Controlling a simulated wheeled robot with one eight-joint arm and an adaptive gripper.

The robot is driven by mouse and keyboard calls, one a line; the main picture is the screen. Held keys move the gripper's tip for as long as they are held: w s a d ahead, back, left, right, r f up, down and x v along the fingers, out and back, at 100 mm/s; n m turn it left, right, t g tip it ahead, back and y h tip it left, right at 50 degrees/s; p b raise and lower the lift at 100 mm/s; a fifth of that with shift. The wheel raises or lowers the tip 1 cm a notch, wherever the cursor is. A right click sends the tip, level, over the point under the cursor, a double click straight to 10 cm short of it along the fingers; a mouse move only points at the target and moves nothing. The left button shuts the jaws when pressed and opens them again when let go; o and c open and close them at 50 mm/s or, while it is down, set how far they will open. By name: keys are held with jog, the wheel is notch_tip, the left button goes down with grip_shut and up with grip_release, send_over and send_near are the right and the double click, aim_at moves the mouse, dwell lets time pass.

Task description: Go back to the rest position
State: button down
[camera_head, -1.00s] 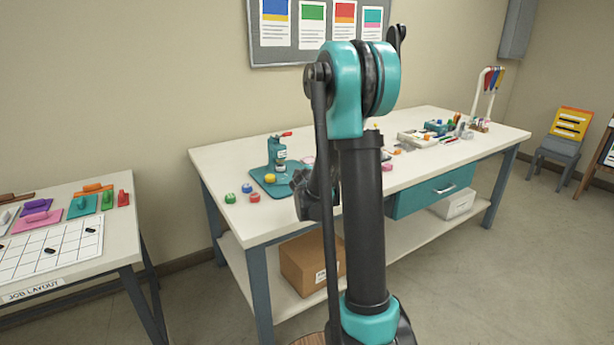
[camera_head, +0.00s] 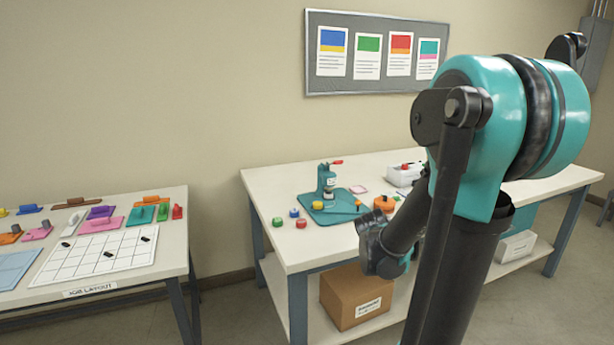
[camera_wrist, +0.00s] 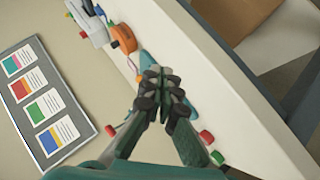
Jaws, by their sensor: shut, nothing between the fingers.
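My gripper (camera_wrist: 162,82) is shut and empty in the wrist view, its dark fingertips together above the white workbench (camera_wrist: 225,95). In the head view my arm rises large at the right and hides part of the same workbench (camera_head: 285,180). The wrist end of my arm hangs near the bench's front edge; the fingertips are not clear there. A teal press (camera_head: 326,182) stands on a teal mat (camera_head: 345,213) behind and left of it. A round orange thing (camera_head: 384,203) sits right of the mat, and shows in the wrist view too (camera_wrist: 123,38).
Several small coloured pieces, including a red one (camera_head: 301,223), lie left of the mat. A table (camera_head: 150,275) with a grid sheet and coloured blocks stands at the left. A cardboard box (camera_head: 356,295) sits on the lower shelf. Floor between the tables is clear.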

jog(key=s+a+f+m+g+y, duration=0.1)
jog(key=s+a+f+m+g, duration=0.1)
jog(key=s, duration=0.6)
jog(key=s+a+f+m+g+y, duration=0.1)
jog(key=s+a+f+m+g, duration=0.1)
jog(key=s, duration=0.6)
jog(key=s+a+f+m+g+y, duration=0.1)
jog(key=s+a+f+m+g, duration=0.1)
jog(key=s+f, duration=0.4)
jog(key=shift+s+a+m+g+y, duration=0.3)
jog(key=shift+s+a+m+y, duration=0.1)
jog(key=shift+s+a, duration=0.5)
jog(key=shift+f, duration=0.1)
